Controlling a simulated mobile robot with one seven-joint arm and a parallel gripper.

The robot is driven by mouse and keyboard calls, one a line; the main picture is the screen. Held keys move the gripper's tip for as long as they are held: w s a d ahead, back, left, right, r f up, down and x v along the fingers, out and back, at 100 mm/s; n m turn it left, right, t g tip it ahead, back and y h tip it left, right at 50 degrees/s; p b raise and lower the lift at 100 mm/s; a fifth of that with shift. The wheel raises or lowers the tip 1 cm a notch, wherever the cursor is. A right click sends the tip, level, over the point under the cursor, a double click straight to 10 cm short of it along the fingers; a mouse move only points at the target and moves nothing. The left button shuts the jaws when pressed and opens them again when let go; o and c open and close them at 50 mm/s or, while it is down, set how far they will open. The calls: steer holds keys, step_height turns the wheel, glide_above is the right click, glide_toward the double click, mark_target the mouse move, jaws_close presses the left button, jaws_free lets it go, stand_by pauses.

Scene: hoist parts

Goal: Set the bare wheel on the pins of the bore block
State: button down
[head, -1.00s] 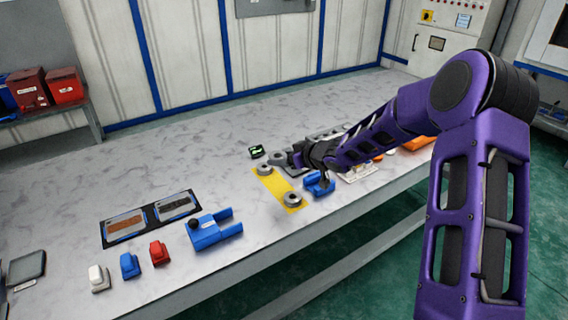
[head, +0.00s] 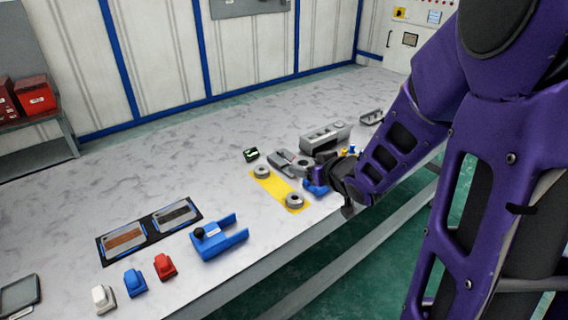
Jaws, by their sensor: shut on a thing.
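My gripper (head: 312,174) is at the right end of the yellow mat, near the table's front edge, partly hidden by my wrist. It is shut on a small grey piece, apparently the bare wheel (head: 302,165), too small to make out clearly. A blue block (head: 316,189), apparently the bore block, lies just below the gripper, mostly covered by my arm; its pins cannot be made out. Whether the held piece touches the block cannot be told.
Two grey rings (head: 262,171) (head: 294,201) lie on the yellow mat (head: 273,184). A grey bracket (head: 283,158) and a grey housing (head: 325,136) lie behind. A blue forked block (head: 220,237) and red, blue and white pieces lie left.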

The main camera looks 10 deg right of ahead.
stand_by(0.6)
steer(key=shift+w+a+f, duration=0.15)
steer(key=shift+a+f, duration=0.05)
step_height(320, 180, down, 11)
steer(key=w+m+h, duration=0.2)
steer(key=m+h, duration=0.1)
steer(key=shift+d+r+t+h, duration=0.15)
steer(key=shift+d+t+h, duration=0.15)
steer(key=shift+t, duration=0.1)
steer(key=shift+w, duration=0.15)
